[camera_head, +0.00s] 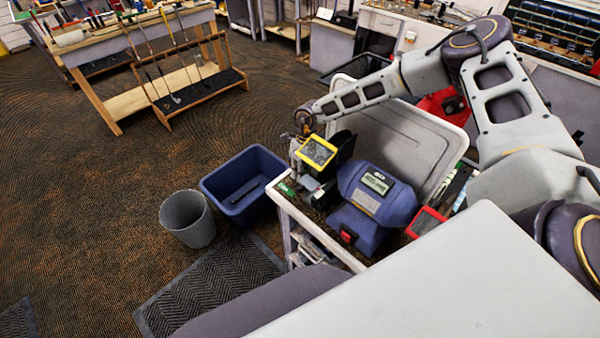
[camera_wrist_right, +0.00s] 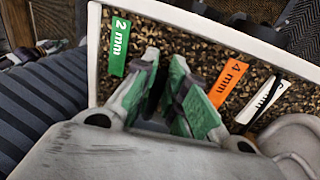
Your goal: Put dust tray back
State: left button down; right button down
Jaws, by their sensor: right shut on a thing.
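My right gripper (camera_head: 310,183) reaches down over the left corner of a small bench (camera_head: 318,229), left of the blue machine (camera_head: 374,205). In the right wrist view its green-padded fingers (camera_wrist_right: 168,92) are close together on a small dark thing, mostly hidden between them. I cannot tell if this is the dust tray. The machine has a display on top and a red part (camera_head: 347,235) low on its front. My left gripper is not in view.
A green "2 mm" label (camera_wrist_right: 119,44) and an orange "4 mm" label (camera_wrist_right: 228,83) lie on the speckled bench top. A blue bin (camera_head: 215,184) and a grey bin (camera_head: 188,219) stand on the floor to the left. A red-framed item (camera_head: 427,222) is right of the machine.

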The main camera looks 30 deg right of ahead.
jog(key=shift+f, duration=0.1)
jog(key=c, duration=1.5)
grip_release()
jog(key=shift+o, duration=0.2)
notch_tip(320, 180, up, 12)
jog(key=d+b, duration=0.2)
jog(key=shift+w, duration=0.45)
jog(key=shift+d, duration=0.1)
